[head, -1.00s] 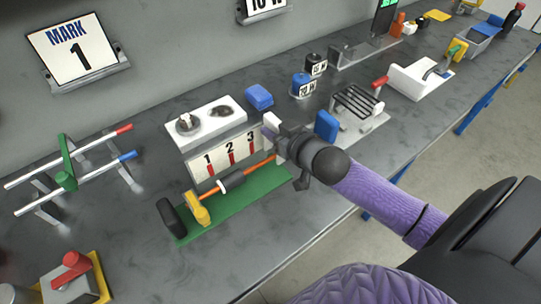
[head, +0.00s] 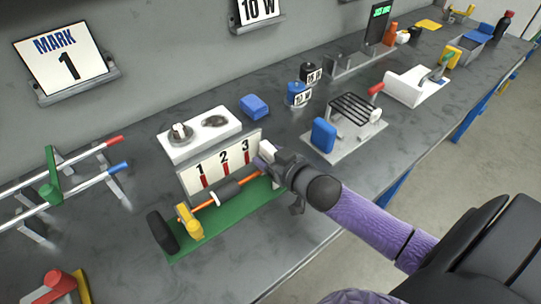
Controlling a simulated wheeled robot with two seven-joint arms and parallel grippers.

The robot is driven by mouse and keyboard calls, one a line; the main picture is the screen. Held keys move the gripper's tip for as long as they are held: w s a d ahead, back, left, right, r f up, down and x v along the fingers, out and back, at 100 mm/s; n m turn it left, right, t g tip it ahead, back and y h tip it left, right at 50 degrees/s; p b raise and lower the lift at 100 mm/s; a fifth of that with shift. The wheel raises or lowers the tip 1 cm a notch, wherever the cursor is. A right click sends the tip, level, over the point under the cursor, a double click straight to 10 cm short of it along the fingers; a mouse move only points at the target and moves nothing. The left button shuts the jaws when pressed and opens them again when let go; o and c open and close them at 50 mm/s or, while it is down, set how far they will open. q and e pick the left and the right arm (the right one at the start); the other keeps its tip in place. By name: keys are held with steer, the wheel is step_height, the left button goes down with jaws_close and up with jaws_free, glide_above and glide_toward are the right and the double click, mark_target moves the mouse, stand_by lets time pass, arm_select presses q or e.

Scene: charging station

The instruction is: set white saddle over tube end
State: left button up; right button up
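An orange tube (head: 204,205) lies along a green base (head: 235,216) in front of a white board marked 1, 2, 3 (head: 220,165). A dark sleeve (head: 229,188) and a small white piece (head: 214,200) sit around the tube's middle. A yellow clamp (head: 189,222) and a black block (head: 162,232) stand at its left end. My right gripper (head: 265,160) is at the tube's right end, which it hides. A small white piece (head: 268,150), perhaps the saddle, shows at its fingertips; the grip itself is hidden. My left gripper is not in view.
A white block with two round fittings (head: 200,137) stands behind the board. A blue block (head: 323,135) and a black-barred rack (head: 352,106) are to the right. A rail stand with a green lever (head: 50,192) is at left. Bare bench lies in front of the base.

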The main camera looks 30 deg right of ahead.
steer(key=shift+r, duration=0.1)
steer(key=shift+s+r, duration=0.2)
steer(key=shift+s, duration=0.05)
steer(key=a+p+v, duration=0.1)
steer(key=p+v, duration=0.3)
steer(key=v, duration=0.7)
steer(key=shift+s+d, duration=0.2)
steer(key=shift+d, duration=0.3)
